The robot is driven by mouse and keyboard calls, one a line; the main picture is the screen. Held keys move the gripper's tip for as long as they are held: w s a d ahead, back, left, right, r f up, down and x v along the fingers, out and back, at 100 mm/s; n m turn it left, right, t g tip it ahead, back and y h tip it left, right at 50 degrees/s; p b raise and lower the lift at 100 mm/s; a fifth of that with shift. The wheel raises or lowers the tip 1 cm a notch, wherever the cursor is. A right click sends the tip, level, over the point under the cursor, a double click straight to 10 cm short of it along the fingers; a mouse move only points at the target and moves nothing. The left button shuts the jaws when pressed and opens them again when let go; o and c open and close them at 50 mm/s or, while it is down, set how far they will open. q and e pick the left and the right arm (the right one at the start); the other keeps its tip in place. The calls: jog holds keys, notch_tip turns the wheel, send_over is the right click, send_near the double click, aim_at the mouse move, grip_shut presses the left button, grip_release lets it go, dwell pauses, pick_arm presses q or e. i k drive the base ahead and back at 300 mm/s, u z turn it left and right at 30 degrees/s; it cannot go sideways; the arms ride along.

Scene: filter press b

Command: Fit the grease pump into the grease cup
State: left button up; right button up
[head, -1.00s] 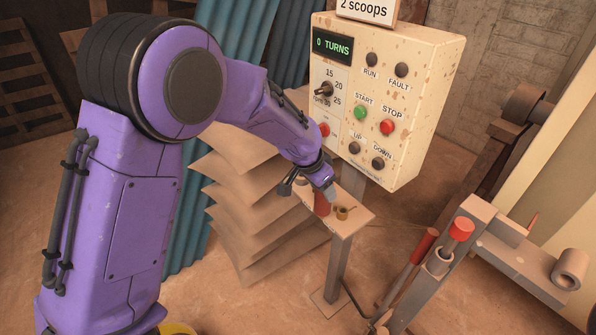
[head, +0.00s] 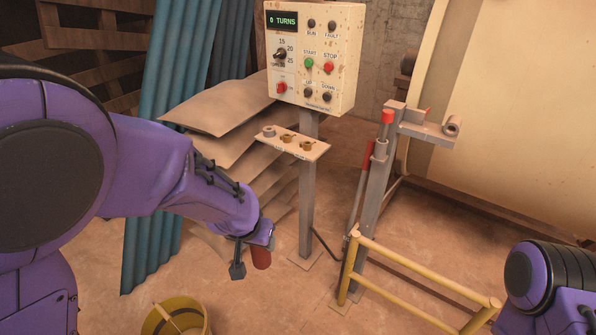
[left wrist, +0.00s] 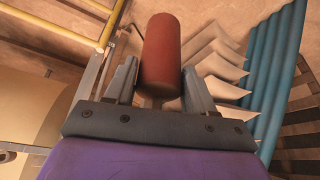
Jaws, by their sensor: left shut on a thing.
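My left gripper (head: 255,252) is shut on a red cylinder (head: 261,258), which looks like the grease pump, and holds it in the air left of and below the small shelf. In the left wrist view the fingers (left wrist: 155,92) close around its narrow shank, and the red body (left wrist: 161,52) sticks out past them. The shelf (head: 318,151) on the panel's post bears a grey holder (head: 268,131) and two brass-coloured, cup-like pieces (head: 288,137), (head: 307,146). I cannot tell which piece is the grease cup. My right gripper is out of view.
The control panel (head: 315,55) stands above the shelf and reads 0 TURNS. To the right are a grey stand (head: 375,200) with red-topped parts and a yellow rail (head: 415,290).

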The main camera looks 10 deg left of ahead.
aim_at(307, 148)
jog(key=z, duration=0.9)
jog(key=i, duration=0.8)
jog(key=u, duration=0.2)
